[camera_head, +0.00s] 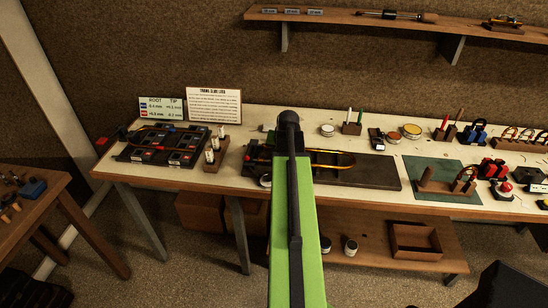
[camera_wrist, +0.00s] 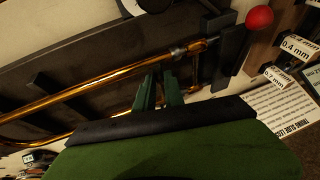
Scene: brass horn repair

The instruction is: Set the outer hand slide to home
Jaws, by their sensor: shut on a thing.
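The outer hand slide (camera_wrist: 95,82) is a long golden tube that runs diagonally across the wrist view over a dark board (camera_wrist: 60,60), with a second golden tube lower down. In the head view the slide (camera_head: 335,165) lies lengthwise on the dark board (camera_head: 370,178) on the bench. My gripper (camera_wrist: 160,84) shows as two dark green fingers at the slide, shut on it. The exact contact is partly hidden by the fingers. In the head view my green arm covers the gripper and the middle of the slide.
A red ball (camera_wrist: 260,18) stands beyond the tube's upper end. Blocks labelled 0.4 mm (camera_wrist: 299,45) and 0.7 mm (camera_wrist: 277,77) are near it. Left on the bench is a dark fixture (camera_head: 165,145); right is a green mat (camera_head: 440,180). A shelf (camera_head: 390,18) hangs above.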

